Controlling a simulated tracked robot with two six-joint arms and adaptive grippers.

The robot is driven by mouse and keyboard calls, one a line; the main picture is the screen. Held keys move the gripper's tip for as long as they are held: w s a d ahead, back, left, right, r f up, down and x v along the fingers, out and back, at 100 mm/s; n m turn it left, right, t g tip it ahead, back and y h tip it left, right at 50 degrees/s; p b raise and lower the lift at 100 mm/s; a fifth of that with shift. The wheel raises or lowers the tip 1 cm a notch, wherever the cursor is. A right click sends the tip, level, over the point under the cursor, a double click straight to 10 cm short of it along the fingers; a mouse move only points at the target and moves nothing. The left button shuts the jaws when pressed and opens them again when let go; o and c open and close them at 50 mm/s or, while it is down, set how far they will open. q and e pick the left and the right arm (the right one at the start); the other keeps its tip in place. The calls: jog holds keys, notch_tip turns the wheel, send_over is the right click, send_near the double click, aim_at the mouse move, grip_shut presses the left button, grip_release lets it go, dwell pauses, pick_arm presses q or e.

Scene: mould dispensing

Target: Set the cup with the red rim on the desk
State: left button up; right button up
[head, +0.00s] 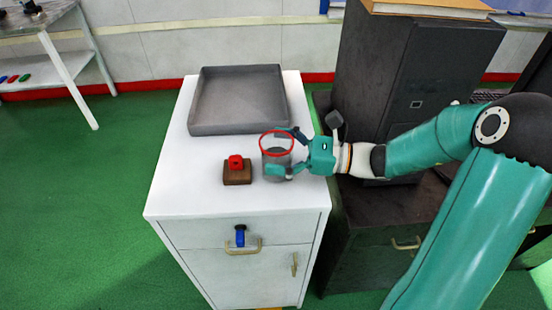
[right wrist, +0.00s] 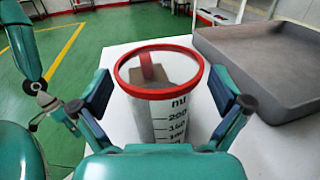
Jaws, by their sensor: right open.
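The cup with the red rim (head: 275,160) is clear, with dark measuring marks, and stands upright on the white cabinet top (head: 190,195), near its right edge. In the right wrist view the cup (right wrist: 172,110) fills the middle, with its red rim toward me. My right gripper (head: 283,152) reaches in from the right, with one finger on each side of the cup. In the right wrist view the open fingers (right wrist: 165,103) flank the cup, with gaps showing beside its wall.
A grey tray (head: 239,128) lies behind the cup on the cabinet top. A brown block (head: 237,177) with a red piece (head: 235,162) sits just left of the cup. A tall dark cabinet (head: 390,75) stands at the right. The front left of the top is clear.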

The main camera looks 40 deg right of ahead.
jog(key=shift+c, duration=0.2)
jog(key=c, duration=1.5)
